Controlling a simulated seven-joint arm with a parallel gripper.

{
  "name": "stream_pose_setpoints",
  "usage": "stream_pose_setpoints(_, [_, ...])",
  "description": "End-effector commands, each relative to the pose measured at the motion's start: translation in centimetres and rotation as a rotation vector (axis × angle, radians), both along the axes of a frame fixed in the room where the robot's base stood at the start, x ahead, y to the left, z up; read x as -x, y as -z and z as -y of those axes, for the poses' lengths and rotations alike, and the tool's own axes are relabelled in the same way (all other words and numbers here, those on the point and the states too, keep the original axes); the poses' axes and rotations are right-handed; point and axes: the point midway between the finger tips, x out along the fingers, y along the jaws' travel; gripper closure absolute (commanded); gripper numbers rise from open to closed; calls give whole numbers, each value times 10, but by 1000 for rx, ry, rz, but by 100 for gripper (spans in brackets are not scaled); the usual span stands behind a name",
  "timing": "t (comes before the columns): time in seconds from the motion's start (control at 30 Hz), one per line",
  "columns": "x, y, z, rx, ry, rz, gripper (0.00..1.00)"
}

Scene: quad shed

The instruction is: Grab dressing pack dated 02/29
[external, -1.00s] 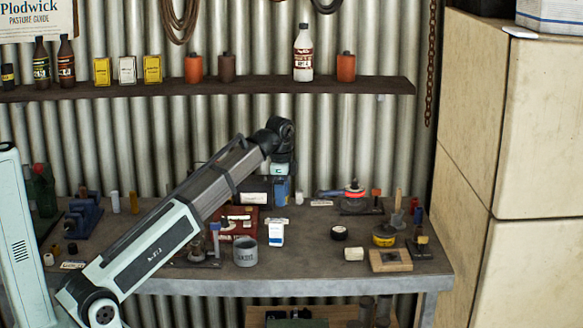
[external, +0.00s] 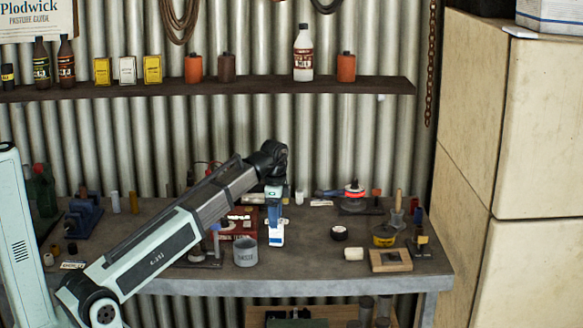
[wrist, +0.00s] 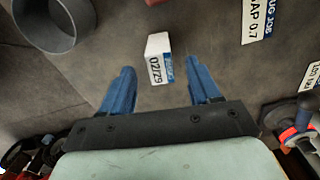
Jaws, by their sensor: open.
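The dressing pack (wrist: 159,60) is a small white box with a blue band, and its printed date reads 02/29 in the wrist view. In the external view the white and blue pack (external: 276,236) stands on the workbench, partly covered at its top by my gripper (external: 274,218). My gripper's blue fingers (wrist: 160,68) are open in the wrist view. The pack shows in the gap between the two fingertips, with space on both sides. I cannot tell how far the tips reach down its sides.
A grey cup (external: 244,253) stands close left of the pack. A red box (external: 237,222) is behind it. To the right are a dark roll (external: 339,233), a yellow tin (external: 384,238) and a wooden frame (external: 390,262). A label card (wrist: 257,18) lies at the wrist view's upper right.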

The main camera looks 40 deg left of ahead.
Motion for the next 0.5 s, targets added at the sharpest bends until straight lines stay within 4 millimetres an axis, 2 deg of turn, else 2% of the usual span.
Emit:
stream_pose_setpoints(0.17, [0,11,1,0,0,-2,38])
stream_pose_setpoints(0.5, [-1,49,2,0,0,-1,38])
